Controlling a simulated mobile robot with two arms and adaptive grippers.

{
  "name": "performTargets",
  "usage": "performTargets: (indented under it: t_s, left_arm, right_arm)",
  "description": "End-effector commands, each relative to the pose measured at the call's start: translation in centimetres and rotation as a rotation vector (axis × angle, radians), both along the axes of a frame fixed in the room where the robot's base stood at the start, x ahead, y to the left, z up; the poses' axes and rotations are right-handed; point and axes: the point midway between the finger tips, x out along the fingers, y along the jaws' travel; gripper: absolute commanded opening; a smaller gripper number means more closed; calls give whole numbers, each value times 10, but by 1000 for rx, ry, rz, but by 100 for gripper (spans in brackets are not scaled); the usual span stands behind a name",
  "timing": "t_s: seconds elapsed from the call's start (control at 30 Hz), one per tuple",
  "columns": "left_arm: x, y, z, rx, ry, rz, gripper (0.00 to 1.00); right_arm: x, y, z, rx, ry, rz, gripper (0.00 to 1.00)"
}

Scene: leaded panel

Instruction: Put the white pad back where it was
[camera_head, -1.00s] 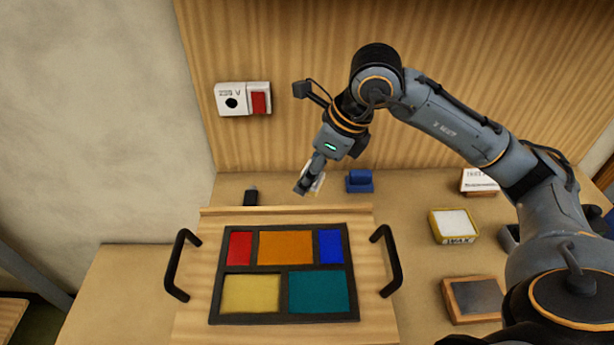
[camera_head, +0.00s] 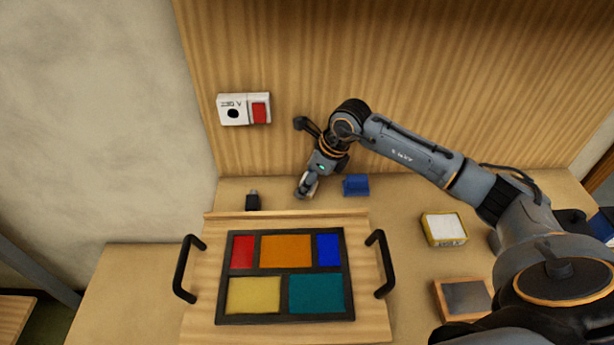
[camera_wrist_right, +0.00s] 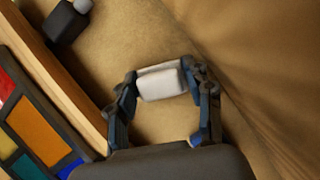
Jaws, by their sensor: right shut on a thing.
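My right gripper (camera_head: 306,191) is low over the back strip of the table, between the leaded panel (camera_head: 284,276) and the wooden back wall. It is shut on the white pad (camera_wrist_right: 162,84), which shows clearly between the two fingers in the right wrist view, where the gripper (camera_wrist_right: 162,92) comes in from below. In the head view the fingers mostly hide the pad. I cannot tell whether the pad touches the table. My left gripper is not in view.
A blue block (camera_head: 356,185) stands just right of the gripper, and a small black item (camera_head: 252,201) lies to its left. A yellow-edged box (camera_head: 444,229) and a wood-framed dark slab (camera_head: 466,298) are at right. The panel board has black handles (camera_head: 188,268). A socket (camera_head: 243,109) is on the wall.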

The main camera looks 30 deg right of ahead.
Motion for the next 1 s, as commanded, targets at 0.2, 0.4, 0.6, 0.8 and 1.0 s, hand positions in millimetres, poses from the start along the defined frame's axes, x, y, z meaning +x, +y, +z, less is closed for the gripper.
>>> performTargets:
  t_s: [0.2, 0.4, 0.6, 0.8, 1.0]
  left_arm:
    - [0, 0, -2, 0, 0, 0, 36]
    - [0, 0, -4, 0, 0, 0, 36]
    - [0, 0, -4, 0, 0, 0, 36]
    - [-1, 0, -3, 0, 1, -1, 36]
    - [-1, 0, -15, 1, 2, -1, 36]
  right_arm:
    - [0, 0, -1, 0, -2, 1, 22]
    - [0, 0, -3, 0, -2, 1, 61]
    - [0, 0, -3, 0, -2, 1, 61]
    - [0, -1, 5, 0, -4, 0, 61]
    - [-11, -12, 39, -2, -9, 0, 61]
